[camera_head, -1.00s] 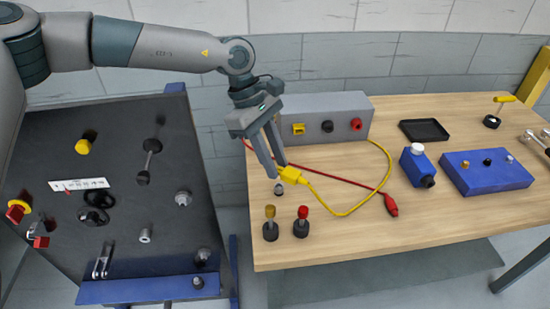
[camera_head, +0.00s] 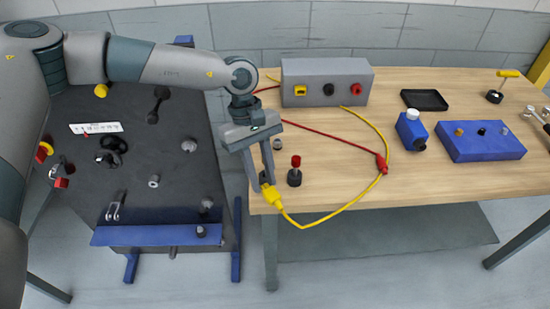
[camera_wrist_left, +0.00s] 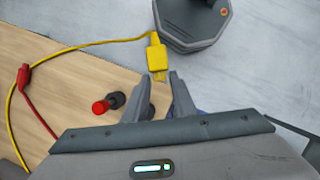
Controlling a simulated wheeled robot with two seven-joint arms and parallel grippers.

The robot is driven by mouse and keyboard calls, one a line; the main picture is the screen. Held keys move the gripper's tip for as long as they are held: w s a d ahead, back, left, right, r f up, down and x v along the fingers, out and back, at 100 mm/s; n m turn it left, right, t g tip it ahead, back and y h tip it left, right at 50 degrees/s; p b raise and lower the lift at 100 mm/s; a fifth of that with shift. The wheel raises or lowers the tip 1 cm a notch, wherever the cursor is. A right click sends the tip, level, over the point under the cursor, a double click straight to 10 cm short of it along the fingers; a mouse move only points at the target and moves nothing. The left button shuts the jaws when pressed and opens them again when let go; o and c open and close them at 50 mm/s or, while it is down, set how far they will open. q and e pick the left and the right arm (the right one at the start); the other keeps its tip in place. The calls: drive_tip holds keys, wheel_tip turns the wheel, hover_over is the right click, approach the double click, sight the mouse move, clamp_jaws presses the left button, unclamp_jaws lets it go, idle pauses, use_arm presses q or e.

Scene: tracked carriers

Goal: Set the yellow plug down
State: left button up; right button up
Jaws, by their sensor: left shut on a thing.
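The yellow plug (camera_head: 271,196) is between the fingertips of my left gripper (camera_head: 264,184), at the front left edge of the wooden table (camera_head: 440,185). The plug also shows in the left wrist view (camera_wrist_left: 157,60), just beyond the fingertips, with the floor behind it. Its yellow cable (camera_head: 350,206) hangs in a loop past the front edge and runs back to the grey box (camera_head: 326,83). I cannot tell the plug's exact height above the table. My right gripper is out of view.
A red-topped post (camera_head: 295,172) stands close right of the gripper. A red lead (camera_head: 335,140) crosses the table to its clip. A blue bottle-like block (camera_head: 411,130), black tray (camera_head: 425,100) and blue box (camera_head: 481,141) stand right. A dark panel (camera_head: 150,200) lies left.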

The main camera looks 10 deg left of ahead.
use_arm(q)
drive_tip(key=s+a+f+m+g+y, duration=0.1)
drive_tip(key=s+a+f+m+y, duration=0.1)
drive_tip(key=s+a+f+m, duration=0.6)
drive_tip(key=s+a+f, duration=0.2)
drive_tip(key=s+f, duration=0.1)
drive_tip(key=shift+a+f+y, duration=0.2)
drive_tip(key=shift+f+y, duration=0.1)
drive_tip(key=shift+f, duration=0.1)
drive_tip(key=shift+s, duration=0.1)
drive_tip(key=shift+d, duration=0.1)
